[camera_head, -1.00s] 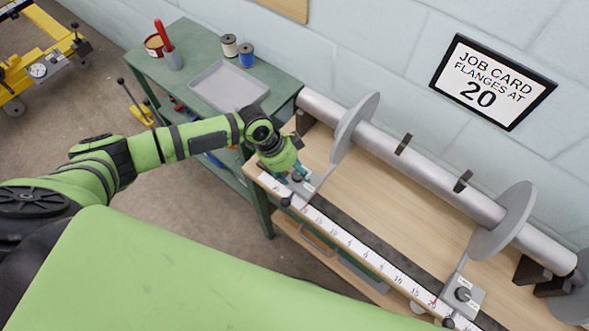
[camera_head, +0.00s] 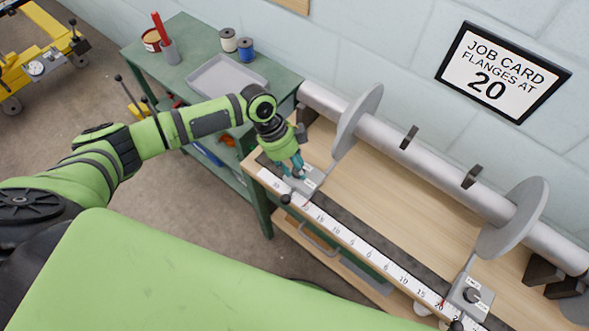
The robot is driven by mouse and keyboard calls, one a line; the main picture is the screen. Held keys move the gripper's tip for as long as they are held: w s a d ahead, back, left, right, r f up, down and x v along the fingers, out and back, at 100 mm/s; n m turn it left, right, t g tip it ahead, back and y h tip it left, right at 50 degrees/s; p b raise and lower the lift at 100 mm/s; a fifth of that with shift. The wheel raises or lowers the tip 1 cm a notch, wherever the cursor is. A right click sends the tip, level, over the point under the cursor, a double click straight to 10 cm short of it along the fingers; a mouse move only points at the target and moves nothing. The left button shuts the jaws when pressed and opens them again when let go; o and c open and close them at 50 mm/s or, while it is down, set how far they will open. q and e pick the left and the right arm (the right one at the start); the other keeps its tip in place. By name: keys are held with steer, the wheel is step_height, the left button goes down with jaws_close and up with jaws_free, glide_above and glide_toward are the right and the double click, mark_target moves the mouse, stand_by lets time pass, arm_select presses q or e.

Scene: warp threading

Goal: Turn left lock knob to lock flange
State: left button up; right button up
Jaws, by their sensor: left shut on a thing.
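The left carriage (camera_head: 314,178) is a grey block at the left end of the ruler rail, with an arm reaching up to the left grey disc flange (camera_head: 359,121). My left gripper (camera_head: 297,174) points down onto this block, its teal fingers closed on the left lock knob. The knob is mostly hidden between the fingers, so its angle cannot be read. The right carriage (camera_head: 483,306) carries an uncovered dark lock knob (camera_head: 471,295) and links to the right flange (camera_head: 513,218). My right gripper is not in view.
The white ruler (camera_head: 366,250) runs along the front of the wooden bench (camera_head: 408,222). A grey roller (camera_head: 430,163) lies behind it. A job card (camera_head: 503,71) on the wall reads 20. A green side table (camera_head: 188,84) holds a tray, spools and a red tool.

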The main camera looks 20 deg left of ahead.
arm_select(q)
steer(key=m+b, duration=0.1)
steer(key=m, duration=0.1)
steer(key=m+g+b, duration=0.1)
steer(key=b, duration=0.1)
steer(key=shift+w+d+f+m, duration=0.1)
steer(key=shift+w+d+m, duration=0.05)
steer(key=shift+w+m, duration=0.25)
steer(key=m+g+y+b, duration=0.1)
steer(key=m+b, duration=0.1)
steer(key=m, duration=0.1)
steer(key=shift+d+m+g, duration=0.1)
steer(key=shift+m+g, duration=0.2)
steer(key=m+y+b, duration=0.1)
steer(key=m+b, duration=0.1)
steer(key=m, duration=0.1)
steer(key=shift+w+d+g+b, duration=0.15)
steer(key=shift+g+b, duration=0.15)
steer(key=shift+g, duration=0.1)
steer(key=shift+m+y+b, duration=0.65)
steer(key=shift+m+y, duration=0.05)
steer(key=shift+m, duration=1.1)
steer(key=shift+r, duration=0.2)
steer(key=o, duration=1.1)
steer(key=shift+d, duration=0.1)
steer(key=shift+g, duration=0.3)
